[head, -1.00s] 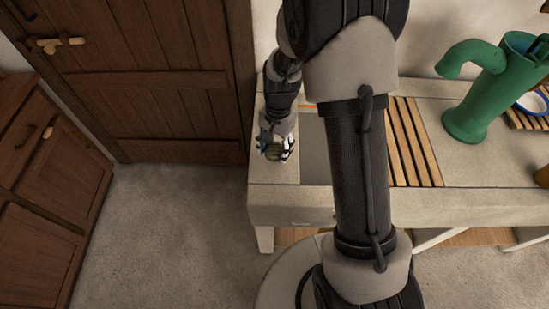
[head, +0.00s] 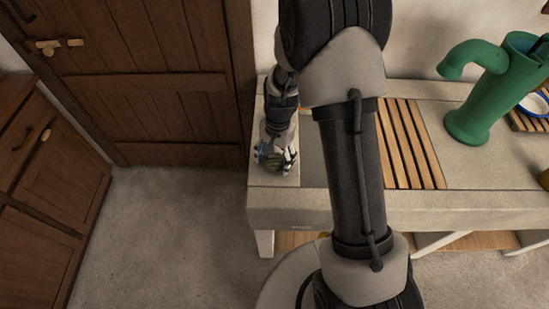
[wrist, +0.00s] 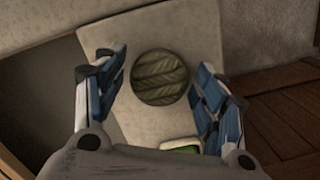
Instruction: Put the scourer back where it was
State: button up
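The scourer (wrist: 160,77) is a round, olive-green woven pad. In the wrist view it shows between the two blue-padded fingers of my gripper (wrist: 160,82). A gap shows on its left side, and its right edge comes close to the right finger. The fingers are spread and I see no clear grip on it. In the head view my gripper (head: 275,160) points down over the left end of the pale counter (head: 273,179), with the scourer (head: 272,160) partly hidden among the fingers. I cannot tell its exact height above the counter.
A pale-rimmed green item (wrist: 182,147) lies near the right finger, partly hidden by my gripper. A dark sink basin (wrist: 45,85) is to the left in the wrist view. A slatted drainer (head: 412,145) and a green pump (head: 480,95) stand further right in the head view.

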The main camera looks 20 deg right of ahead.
dwell(0.3)
notch_tip(320, 180, up, 13)
jog(key=w+d+p, duration=0.1)
jog(key=p, duration=0.3)
notch_tip(320, 180, up, 14)
jog(key=n+t, duration=0.3)
jog(key=n, duration=0.1)
send_over(277, 155)
jog(key=s, duration=0.8)
jog(key=s+r+n+t, duration=0.1)
jog(key=s+r, duration=0.1)
jog(key=s, duration=0.2)
jog(key=s+r+n, duration=0.2)
jog(key=s, duration=0.3)
jog(key=s+a+r+n+t+h, duration=0.1)
jog(key=s+r+n, duration=0.1)
jog(key=s, duration=0.3)
jog(key=shift+s+t, duration=0.25)
jog(key=shift+t, duration=0.05)
